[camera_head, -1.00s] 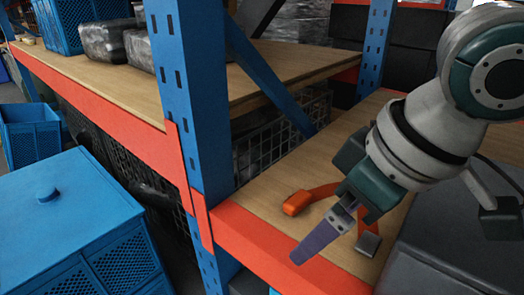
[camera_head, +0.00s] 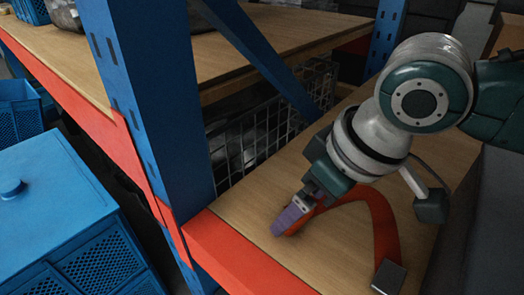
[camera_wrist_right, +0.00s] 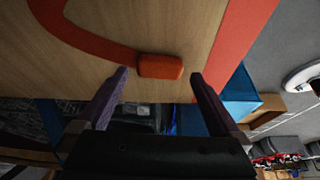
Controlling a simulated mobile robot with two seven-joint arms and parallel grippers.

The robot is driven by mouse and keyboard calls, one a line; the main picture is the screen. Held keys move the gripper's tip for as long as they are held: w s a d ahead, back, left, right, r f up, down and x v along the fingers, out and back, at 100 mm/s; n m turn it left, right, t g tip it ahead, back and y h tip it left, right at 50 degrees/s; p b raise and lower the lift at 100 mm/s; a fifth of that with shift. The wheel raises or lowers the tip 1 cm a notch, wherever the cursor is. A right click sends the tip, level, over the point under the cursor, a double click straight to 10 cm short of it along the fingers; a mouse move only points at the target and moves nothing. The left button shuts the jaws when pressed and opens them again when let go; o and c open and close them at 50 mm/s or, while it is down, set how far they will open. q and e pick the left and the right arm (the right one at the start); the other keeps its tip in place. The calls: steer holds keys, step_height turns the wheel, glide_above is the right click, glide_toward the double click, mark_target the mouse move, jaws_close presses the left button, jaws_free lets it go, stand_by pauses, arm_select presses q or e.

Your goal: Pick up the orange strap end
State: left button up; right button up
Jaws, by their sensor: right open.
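The orange strap (camera_head: 383,228) lies curved on the wooden shelf (camera_head: 262,240). Its orange block-shaped end is mostly hidden behind my right gripper (camera_head: 287,222) in the head view. In the right wrist view, the orange strap end (camera_wrist_right: 160,66) lies just beyond and between the two open purple fingertips of my right gripper (camera_wrist_right: 158,75). There is a gap on each side of it, and nothing is held. A grey metal piece (camera_head: 388,277) is at the other end of the strap. My left gripper is not in view.
A blue rack post (camera_head: 150,95) stands left of my right gripper, with a blue diagonal brace (camera_head: 262,60) behind. An orange beam (camera_head: 235,262) edges the shelf in front. A wire basket (camera_head: 262,135) is behind. A blue crate (camera_head: 65,235) is at left.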

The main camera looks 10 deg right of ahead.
steer(key=shift+x, duration=0.75)
steer(key=c, duration=1.2)
steer(key=shift+r, duration=0.2)
steer(key=shift+c, duration=0.2)
